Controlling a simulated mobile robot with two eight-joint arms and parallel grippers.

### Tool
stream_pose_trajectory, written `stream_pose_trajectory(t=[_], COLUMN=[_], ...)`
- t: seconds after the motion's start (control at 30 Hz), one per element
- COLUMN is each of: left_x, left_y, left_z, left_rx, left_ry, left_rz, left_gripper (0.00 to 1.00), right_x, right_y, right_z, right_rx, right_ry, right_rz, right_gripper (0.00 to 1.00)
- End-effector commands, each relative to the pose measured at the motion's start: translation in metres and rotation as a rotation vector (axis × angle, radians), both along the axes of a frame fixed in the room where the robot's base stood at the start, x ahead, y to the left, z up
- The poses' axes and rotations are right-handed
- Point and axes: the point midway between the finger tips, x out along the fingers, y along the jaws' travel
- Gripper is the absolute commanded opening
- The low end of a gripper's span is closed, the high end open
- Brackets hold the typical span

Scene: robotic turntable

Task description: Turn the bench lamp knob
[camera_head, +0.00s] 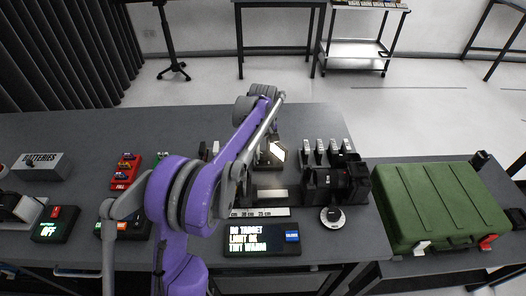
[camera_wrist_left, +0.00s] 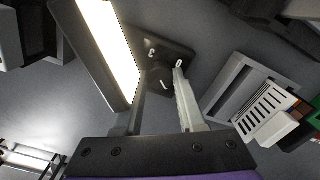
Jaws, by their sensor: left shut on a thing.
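The bench lamp shows in the head view with its lit white panel (camera_head: 277,151) and in the left wrist view as a bright lit strip (camera_wrist_left: 108,40) in a dark frame. Its dark round knob (camera_wrist_left: 158,76) sits on a black base plate with white marks, and a short white line shows on the knob. My left gripper (camera_wrist_left: 160,88) is shut on the knob, one finger on each side of it. In the head view my purple arm reaches over the bench and hides the fingers and the knob. My right gripper is in neither view.
A display box (camera_head: 262,240) with text and a round dial (camera_head: 332,216) stand near the bench's front. A black device (camera_head: 335,182) stands right of the lamp. A green case (camera_head: 440,205) is at the right. A grey batteries box (camera_head: 40,167) is at the left.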

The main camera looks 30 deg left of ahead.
Motion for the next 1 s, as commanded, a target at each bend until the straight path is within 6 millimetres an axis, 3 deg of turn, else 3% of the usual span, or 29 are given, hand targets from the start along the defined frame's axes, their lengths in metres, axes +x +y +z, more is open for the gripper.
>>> stream_pose_trajectory(t=[0.4,0.43,0.6,0.87,1.0], left_x=[0.000,0.000,0.000,0.000,0.000], left_y=[0.000,0.000,0.000,0.000,0.000], left_z=[0.000,0.000,0.000,0.001,0.010], left_rx=[0.000,0.000,0.000,0.000,0.000], left_ry=[0.000,0.000,0.000,0.000,0.000], left_rz=[-0.078,-0.078,-0.077,-0.077,-0.077], left_gripper=[0.00,0.41,0.69,0.69,0.69], right_x=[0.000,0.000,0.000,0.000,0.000], right_y=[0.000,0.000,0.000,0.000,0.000], right_z=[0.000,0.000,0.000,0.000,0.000], right_rx=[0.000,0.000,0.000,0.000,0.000], right_ry=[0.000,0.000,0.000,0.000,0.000], right_rz=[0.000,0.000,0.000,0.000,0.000], right_gripper=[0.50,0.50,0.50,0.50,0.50])
